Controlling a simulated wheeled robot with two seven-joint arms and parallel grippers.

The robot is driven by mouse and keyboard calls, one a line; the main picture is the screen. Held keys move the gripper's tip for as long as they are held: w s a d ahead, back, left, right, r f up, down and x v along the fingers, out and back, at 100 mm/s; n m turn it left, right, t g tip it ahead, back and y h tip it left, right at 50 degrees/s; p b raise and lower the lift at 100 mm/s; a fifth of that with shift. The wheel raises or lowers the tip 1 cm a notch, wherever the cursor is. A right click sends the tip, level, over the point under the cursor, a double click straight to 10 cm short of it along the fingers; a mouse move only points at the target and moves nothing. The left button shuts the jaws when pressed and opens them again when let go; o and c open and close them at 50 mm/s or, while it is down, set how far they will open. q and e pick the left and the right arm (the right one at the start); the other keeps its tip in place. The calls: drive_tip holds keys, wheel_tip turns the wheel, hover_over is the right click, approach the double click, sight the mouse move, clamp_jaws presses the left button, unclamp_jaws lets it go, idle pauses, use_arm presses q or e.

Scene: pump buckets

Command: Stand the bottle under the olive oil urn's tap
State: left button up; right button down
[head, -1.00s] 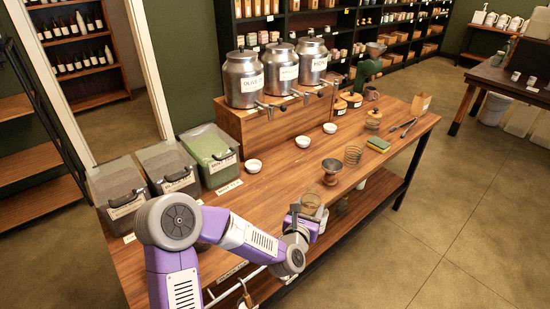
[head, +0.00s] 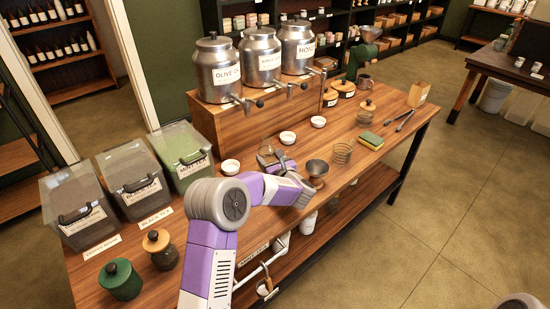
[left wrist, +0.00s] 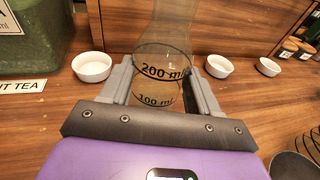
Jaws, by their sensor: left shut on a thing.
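The olive oil urn (head: 217,70) is a metal urn, the leftmost of three on a wooden stand. Its tap (head: 247,103) points out over the front of the stand. My left gripper (head: 272,158) is shut on the clear bottle (head: 266,146), in front of the stand, below and a little right of that tap. In the left wrist view the bottle (left wrist: 162,68) is upright between the fingers, with 200 ml and 100 ml marks. Its base is hidden behind the gripper, so I cannot tell whether it touches the table. My right gripper is out of view.
White bowls (head: 231,167) (head: 287,137) stand left and right of the bottle. Tea bins (head: 130,185) and lidded jars (head: 120,281) fill the left. The table front has some bare wood.

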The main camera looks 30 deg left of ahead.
use_arm(q)
drive_tip(key=a, duration=0.1)
drive_tip(key=w+a+p, duration=0.1)
drive_tip(key=a, duration=0.2)
drive_tip(key=shift+w+f, duration=0.3)
drive_tip(key=shift+f, duration=0.1)
drive_tip(key=x, duration=0.1)
drive_tip(key=b+x, duration=0.1)
drive_tip(key=x, duration=0.2)
drive_tip(key=shift+s+a+b, duration=0.25)
drive_tip(key=shift+a+b, duration=0.05)
drive_tip(key=shift+a, duration=0.25)
drive_tip(key=shift+w+a, duration=0.3)
drive_tip(key=shift+a, duration=0.35)
drive_tip(key=shift+s+d+r+b, duration=0.1)
drive_tip(key=shift+s+d+b, duration=0.05)
drive_tip(key=shift+b, duration=0.55)
drive_tip(key=shift+f, duration=0.5)
drive_tip(key=o, duration=1.2)
